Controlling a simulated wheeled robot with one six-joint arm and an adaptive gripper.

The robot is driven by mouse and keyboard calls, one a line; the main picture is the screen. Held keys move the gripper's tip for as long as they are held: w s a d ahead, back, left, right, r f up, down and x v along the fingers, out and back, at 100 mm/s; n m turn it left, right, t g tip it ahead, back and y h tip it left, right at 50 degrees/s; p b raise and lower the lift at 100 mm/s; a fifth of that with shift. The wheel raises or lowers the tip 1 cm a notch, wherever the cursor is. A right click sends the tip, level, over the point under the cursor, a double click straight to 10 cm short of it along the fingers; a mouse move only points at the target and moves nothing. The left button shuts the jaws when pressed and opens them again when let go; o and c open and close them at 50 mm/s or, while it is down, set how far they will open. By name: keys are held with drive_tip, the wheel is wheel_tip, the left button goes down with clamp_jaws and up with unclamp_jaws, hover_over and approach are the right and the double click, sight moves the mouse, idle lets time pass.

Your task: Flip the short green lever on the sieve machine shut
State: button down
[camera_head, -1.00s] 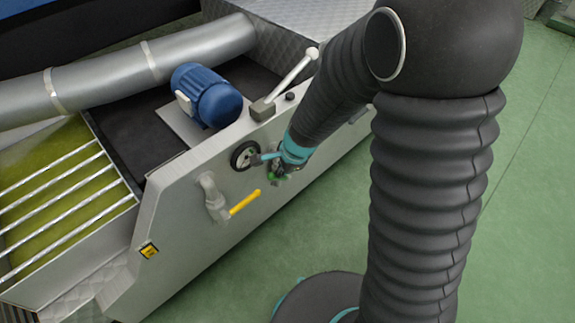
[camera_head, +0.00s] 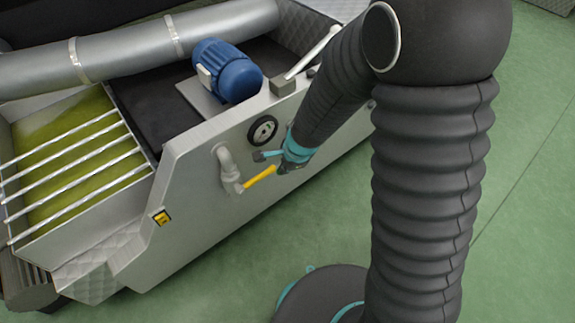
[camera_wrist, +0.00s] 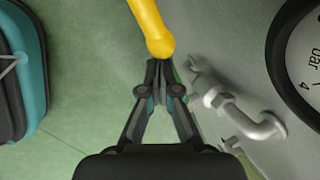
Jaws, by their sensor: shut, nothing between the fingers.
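The sieve machine (camera_head: 190,190) is a grey metal body with a pressure gauge, pipes and levers on its side. The short green lever shows in the wrist view only as a thin green sliver (camera_wrist: 178,74) beside the right fingertip; most of it is hidden behind my fingers. I cannot tell whether they touch. My gripper (camera_wrist: 160,70) is shut and empty, its tips just below the rounded end of a yellow lever (camera_wrist: 150,28). In the head view my gripper (camera_head: 282,168) is at the yellow lever's (camera_head: 260,177) right end, and the green lever is hidden.
The gauge (camera_head: 263,131) and a bent grey pipe (camera_head: 227,165) are close to my gripper. A grey bent fitting (camera_wrist: 245,117) is right of the fingers. A silver-handled lever (camera_head: 305,58) and blue motor (camera_head: 228,72) sit on top. Green floor (camera_head: 225,270) is open in front.

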drive_tip(key=shift+s+f, duration=0.3)
drive_tip(key=shift+f, duration=0.15)
idle(0.3)
drive_tip(key=shift+r, duration=0.1)
drive_tip(key=s+a+r+p, duration=0.1)
drive_tip(key=s+r+p, duration=0.6)
drive_tip(key=r, duration=0.3)
drive_tip(key=shift+s+a+r, duration=0.15)
drive_tip(key=shift+s+a, duration=0.1)
drive_tip(key=shift+s, duration=0.4)
